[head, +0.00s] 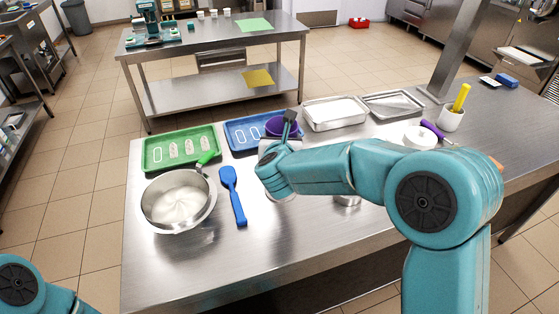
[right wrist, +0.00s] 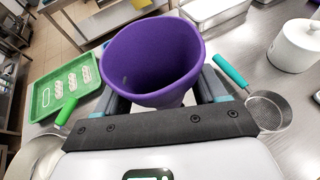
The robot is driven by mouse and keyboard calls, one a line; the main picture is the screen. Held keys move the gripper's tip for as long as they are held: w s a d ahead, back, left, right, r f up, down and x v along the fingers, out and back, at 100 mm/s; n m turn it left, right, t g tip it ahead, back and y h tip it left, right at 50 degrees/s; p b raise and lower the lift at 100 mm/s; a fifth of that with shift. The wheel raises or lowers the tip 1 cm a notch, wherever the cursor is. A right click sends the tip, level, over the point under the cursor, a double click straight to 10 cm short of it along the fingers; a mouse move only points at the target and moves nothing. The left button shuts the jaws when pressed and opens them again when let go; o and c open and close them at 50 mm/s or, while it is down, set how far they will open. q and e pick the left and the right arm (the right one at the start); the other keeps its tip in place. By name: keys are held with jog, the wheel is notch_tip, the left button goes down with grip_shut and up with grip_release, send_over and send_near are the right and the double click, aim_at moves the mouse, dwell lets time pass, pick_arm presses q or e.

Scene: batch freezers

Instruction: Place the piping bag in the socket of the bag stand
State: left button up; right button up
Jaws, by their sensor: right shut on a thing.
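The piping bag is a purple, wide-mouthed cone (right wrist: 155,55) in the right wrist view, mouth up. It also shows in the head view as a purple rim (head: 281,126) in front of the blue tray. My right gripper (head: 289,124) is shut on it, with a finger on either side in the right wrist view. The bag's lower end is hidden behind the gripper body. I cannot make out the bag stand or its socket in either view; my right arm covers part of the table. My left gripper is out of view; only a left arm joint shows at lower left.
On the steel table are a green tray (head: 148,154), a blue tray (head: 233,139), a steel bowl (head: 176,222), a blue spatula (head: 235,200) and metal trays (head: 335,126). A sieve (right wrist: 268,110) lies right of the bag. A post (head: 459,50) rises at right.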

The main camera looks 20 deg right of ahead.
jog(key=shift+s+a+f, duration=0.1)
jog(key=shift+s+f, duration=0.1)
jog(key=shift+f, duration=0.4)
jog(key=f, duration=0.3)
jog(key=w+f, duration=0.1)
jog(key=f, duration=0.1)
jog(key=shift+s+f, duration=0.1)
jog(key=shift+s, duration=0.15)
jog(key=shift+w+f, duration=0.15)
jog(key=shift+w, duration=0.05)
jog(key=o, duration=1)
jog(key=shift+o, duration=0.2)
jog(key=shift+s, duration=0.15)
jog(key=b+v, duration=0.2)
jog(key=v, duration=0.9)
jog(key=shift+s, duration=0.3)
jog(key=shift+a, duration=0.1)
